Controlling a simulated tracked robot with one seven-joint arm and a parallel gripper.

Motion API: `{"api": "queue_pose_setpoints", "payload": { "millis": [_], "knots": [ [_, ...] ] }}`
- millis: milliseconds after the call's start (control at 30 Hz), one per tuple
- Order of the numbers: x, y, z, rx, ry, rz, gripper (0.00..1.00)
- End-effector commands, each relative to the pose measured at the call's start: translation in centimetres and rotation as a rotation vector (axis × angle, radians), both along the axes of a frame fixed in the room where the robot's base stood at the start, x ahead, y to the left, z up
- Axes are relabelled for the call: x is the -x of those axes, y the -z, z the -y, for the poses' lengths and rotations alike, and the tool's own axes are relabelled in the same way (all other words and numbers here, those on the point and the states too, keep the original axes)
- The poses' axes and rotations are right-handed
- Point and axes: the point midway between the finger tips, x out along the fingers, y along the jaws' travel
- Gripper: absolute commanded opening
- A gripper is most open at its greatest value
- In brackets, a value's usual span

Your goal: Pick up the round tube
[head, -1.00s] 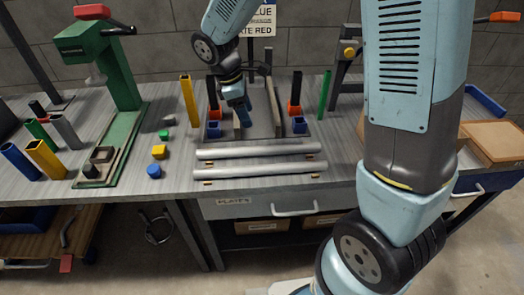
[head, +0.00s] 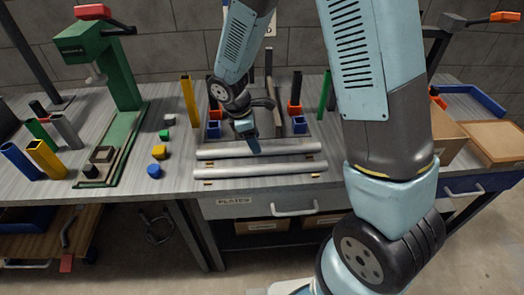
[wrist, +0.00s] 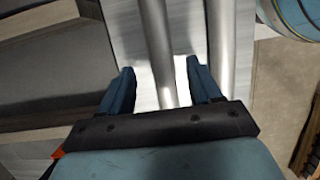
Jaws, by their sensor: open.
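Two round silver tubes lie side by side, left to right, along the front of the workbench. The far tube (head: 220,152) and the near tube (head: 235,172) both rest on small brass-coloured supports. My gripper (head: 252,143) is over the far tube, near its middle. In the wrist view my gripper (wrist: 160,85) is open. One tube (wrist: 158,45) runs between its two blue fingers, and the other tube (wrist: 221,45) lies outside the right finger. I cannot tell how far the fingertips are above the tube.
Small coloured blocks (head: 159,152) lie to the left, near a green press (head: 110,80). A drawer (head: 258,205) is below the bench edge.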

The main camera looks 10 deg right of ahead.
Motion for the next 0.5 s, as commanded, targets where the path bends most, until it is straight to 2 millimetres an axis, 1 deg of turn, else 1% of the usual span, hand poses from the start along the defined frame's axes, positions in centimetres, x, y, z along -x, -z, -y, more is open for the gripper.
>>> {"api": "queue_pose_setpoints", "payload": {
  "millis": [33, 200, 333, 500],
  "knots": [
    [0.2, 0.8, 0.2, 0.002, 0.000, -0.003, 0.63],
    [0.3, 2.9, 0.9, 0.002, 0.000, -0.002, 0.63],
    [0.3, 3.6, 1.1, 0.001, -0.001, -0.001, 0.63],
    [0.2, 3.7, 1.2, 0.000, 0.000, 0.000, 0.63]
  ]
}}
